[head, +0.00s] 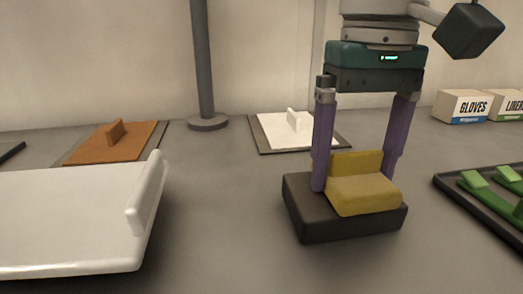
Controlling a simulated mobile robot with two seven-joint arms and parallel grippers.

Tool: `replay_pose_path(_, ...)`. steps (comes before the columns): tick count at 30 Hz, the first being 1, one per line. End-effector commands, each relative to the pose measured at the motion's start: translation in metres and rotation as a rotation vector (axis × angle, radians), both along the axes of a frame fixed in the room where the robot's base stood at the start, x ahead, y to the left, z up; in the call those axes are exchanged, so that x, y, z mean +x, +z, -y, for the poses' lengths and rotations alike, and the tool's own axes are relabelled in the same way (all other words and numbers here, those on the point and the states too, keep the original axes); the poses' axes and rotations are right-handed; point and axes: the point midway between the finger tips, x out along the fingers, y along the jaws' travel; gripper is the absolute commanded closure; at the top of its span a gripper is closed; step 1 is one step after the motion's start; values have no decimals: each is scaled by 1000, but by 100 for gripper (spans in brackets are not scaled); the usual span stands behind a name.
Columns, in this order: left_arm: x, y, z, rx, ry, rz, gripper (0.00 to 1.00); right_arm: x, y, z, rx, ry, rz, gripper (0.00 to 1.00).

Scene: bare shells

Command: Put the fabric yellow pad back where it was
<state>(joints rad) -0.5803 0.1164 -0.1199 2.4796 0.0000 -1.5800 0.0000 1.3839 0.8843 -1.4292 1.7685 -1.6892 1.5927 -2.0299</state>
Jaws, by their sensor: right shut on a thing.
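The yellow pad (362,193), with an upright fin at its back, sits on a dark block (343,226) right of centre. My right gripper (356,182) comes down from above, with one purple finger on each side of the pad. It is shut on the pad. The left finger covers part of the pad's left edge, and the right finger passes partly behind it. The pad looks level and appears to touch the block; any small gap is hard to see. My left gripper is out of view.
An orange pad (100,146) and a white pad (285,128) lie on thin dark mats behind. A grey post (203,65) stands between them. A large white raised-edge piece (70,215) fills the front left. A dark tray (470,204) with green pieces is at right, boxes (462,106) behind.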

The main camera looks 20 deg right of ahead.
Motion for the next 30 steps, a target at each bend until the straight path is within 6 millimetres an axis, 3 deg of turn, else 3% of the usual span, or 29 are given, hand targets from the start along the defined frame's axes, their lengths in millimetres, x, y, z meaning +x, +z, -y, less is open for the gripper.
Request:
replay_pose_path(2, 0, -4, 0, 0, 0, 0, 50, 0, -5, 0, 0, 1, 0, 66)
replay_pose_path(3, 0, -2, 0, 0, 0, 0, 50, 0, -3, 0, 0, 1, 0, 9)
replay_pose_path(6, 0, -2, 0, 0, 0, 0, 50, 0, -2, 0, 0, 1, 0, 0)
replay_pose_path(16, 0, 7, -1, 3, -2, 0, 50, 0, 8, -1, 0, 1, 0, 0)
replay_pose_path(30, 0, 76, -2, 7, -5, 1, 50, 0, 107, -1, 1, 2, 1, 0)
